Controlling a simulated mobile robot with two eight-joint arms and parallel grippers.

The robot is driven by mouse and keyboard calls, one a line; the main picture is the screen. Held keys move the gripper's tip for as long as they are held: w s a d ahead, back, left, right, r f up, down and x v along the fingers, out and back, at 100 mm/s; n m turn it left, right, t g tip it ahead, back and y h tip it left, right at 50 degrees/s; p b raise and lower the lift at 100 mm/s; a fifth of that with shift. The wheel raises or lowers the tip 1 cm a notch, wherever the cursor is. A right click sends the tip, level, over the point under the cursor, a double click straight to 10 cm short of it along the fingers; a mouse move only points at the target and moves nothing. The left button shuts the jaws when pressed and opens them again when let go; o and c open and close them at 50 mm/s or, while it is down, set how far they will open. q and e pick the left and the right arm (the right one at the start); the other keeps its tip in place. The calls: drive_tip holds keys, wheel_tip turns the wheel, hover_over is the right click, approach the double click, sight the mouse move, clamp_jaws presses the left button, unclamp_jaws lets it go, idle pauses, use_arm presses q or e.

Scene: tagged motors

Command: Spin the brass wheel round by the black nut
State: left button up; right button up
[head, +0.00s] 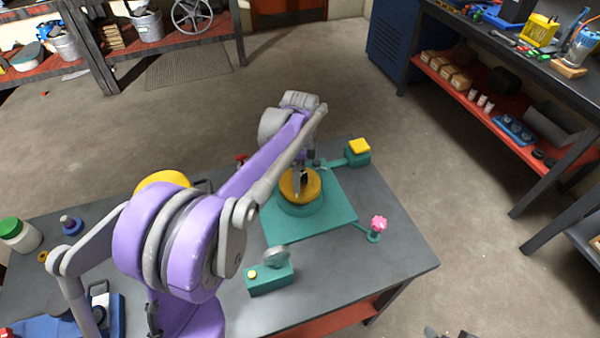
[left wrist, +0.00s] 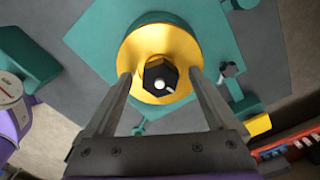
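The brass wheel (head: 313,186) lies flat on top of a round teal base on the table. It also shows in the left wrist view (left wrist: 140,48). The black nut (left wrist: 160,75) sits at its centre, with a pale spot on its top. My left gripper (left wrist: 160,74) is open, its two fingers apart on either side of the nut with a gap at each side. In the head view the left gripper (head: 300,183) points down over the wheel and partly hides it and the nut. Only dark bits, perhaps my right gripper, show at the bottom edge.
A square teal plate (head: 335,212) bears the base. Around it stand a yellow-topped teal box (head: 357,152), a pink knob (head: 378,224) and a teal box with a grey dial (head: 270,278). A green-lidded jar (head: 18,235) stands far left. The table's front right is clear.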

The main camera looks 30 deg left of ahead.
use_arm(q)
drive_tip(key=c, duration=1.1)
drive_tip(key=m, duration=1.1)
drive_tip(key=shift+m, duration=0.4)
drive_tip(key=m, duration=0.3)
drive_tip(key=o, duration=1.3)
